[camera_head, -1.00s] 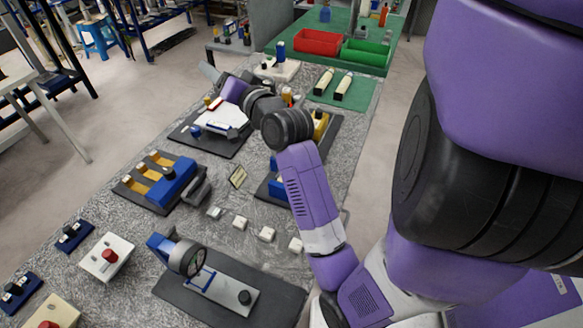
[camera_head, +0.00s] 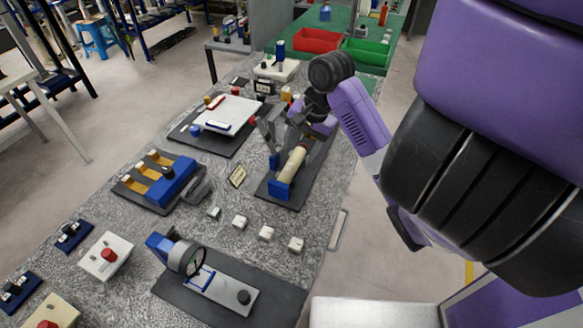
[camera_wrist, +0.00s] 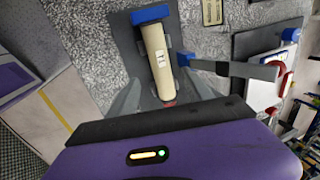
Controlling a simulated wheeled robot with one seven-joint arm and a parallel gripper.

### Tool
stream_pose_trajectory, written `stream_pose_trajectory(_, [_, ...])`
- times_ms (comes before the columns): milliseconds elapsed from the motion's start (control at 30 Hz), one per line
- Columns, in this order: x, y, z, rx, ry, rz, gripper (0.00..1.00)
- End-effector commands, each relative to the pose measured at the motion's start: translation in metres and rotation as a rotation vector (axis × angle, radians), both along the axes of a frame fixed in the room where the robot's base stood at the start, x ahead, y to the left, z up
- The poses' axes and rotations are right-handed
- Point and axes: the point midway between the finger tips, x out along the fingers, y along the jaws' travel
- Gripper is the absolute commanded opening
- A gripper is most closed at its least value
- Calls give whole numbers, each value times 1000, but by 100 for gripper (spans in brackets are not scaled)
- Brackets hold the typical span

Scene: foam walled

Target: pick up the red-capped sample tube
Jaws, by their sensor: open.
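The sample tube (camera_wrist: 158,62) is a long cream cylinder with a small label, lying along a dark base plate. A bit of red shows at its near end in the wrist view, close to my gripper body. One end rests at a blue holder block (camera_wrist: 150,14). The tube also shows in the head view (camera_head: 292,164), with the blue block (camera_head: 280,188) at its lower end. My gripper (camera_wrist: 163,78) is open, its grey fingers spread on either side of the tube and apart from it. The tube's near end is partly hidden in the head view.
A grey lever (camera_wrist: 235,69) with a blue part stands close beside the tube. A white board on a dark mat (camera_head: 223,147) lies to the left. Red (camera_head: 316,40) and green (camera_head: 364,52) bins stand at the back. Small white blocks (camera_head: 266,233) lie in front.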

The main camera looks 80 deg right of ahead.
Motion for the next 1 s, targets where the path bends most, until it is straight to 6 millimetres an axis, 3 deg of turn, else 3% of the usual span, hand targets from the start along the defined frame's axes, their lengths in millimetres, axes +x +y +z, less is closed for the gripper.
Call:
stream_pose_trajectory(500, [15,-6,-60,-1,-2,1,59])
stream_pose_trajectory(833, [17,-7,-68,-3,-3,3,59])
stream_pose_trajectory(1000, [17,-7,-68,-3,-3,3,27])
